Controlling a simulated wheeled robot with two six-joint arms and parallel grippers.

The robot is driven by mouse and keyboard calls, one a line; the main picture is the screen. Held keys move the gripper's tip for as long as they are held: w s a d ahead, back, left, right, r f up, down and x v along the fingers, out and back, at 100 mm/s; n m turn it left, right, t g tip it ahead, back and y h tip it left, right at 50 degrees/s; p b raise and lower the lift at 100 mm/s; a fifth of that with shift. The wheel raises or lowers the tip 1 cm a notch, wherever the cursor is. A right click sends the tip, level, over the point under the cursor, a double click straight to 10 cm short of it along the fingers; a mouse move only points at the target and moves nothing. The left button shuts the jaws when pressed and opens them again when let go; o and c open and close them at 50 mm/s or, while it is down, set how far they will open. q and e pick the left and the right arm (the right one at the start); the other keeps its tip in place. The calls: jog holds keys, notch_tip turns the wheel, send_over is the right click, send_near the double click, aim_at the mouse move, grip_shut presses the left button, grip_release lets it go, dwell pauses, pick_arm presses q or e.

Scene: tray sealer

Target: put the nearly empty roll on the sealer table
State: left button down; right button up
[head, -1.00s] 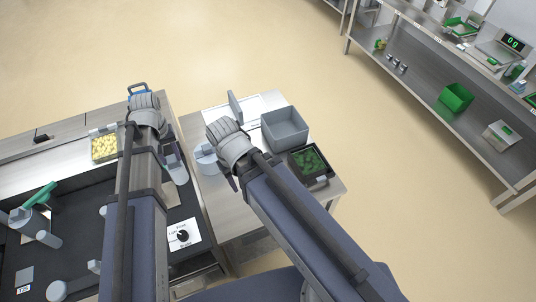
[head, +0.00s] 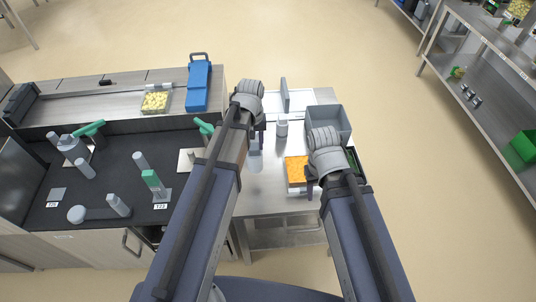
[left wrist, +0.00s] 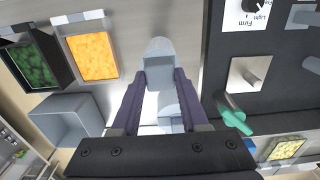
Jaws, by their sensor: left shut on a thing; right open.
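My left gripper (head: 258,138) is above the left part of the steel table (head: 272,204). It is shut on a pale grey cylinder (head: 255,161), apparently the roll. In the left wrist view, the gripper's purple fingers (left wrist: 160,88) stand on both sides of this grey piece (left wrist: 159,72). How much film it carries cannot be told. Another pale grey cylinder (head: 282,128) stands on the table just beyond, to the right. My right gripper (head: 320,184) is open and empty over the trays at the table's right side.
On the steel table are an orange-filled tray (head: 296,170), a dark tray of green food (left wrist: 30,62) and a grey bin (head: 331,119). The black worktop (head: 110,165) at left carries green-handled fixtures. A yellow-filled tray (head: 155,103) lies behind it.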

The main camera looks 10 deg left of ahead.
aim_at(255, 159)
pick_arm(q)
notch_tip(255, 159, down, 9)
jog(key=b, duration=0.8)
jog(key=shift+r, duration=0.15)
jog(key=c, duration=0.9)
grip_release()
jog(key=shift+f, duration=0.2)
jog(key=o, duration=0.5)
jog(key=shift+r, duration=0.1)
notch_tip(255, 159, up, 12)
jog(key=p, duration=1.2)
jog(key=shift+r, duration=0.2)
jog(key=s+d+m, duration=0.2)
jog(key=s+d, duration=0.1)
jog(key=s, duration=0.1)
jog(key=s+d+m, duration=0.2)
jog(key=s+d, duration=0.2)
jog(key=s, duration=0.1)
jog(key=s+d+m+y, duration=0.1)
jog(key=s+d+m, duration=0.2)
jog(key=s, duration=0.2)
jog(key=shift+s+d, duration=0.2)
jog(key=shift+s, duration=0.05)
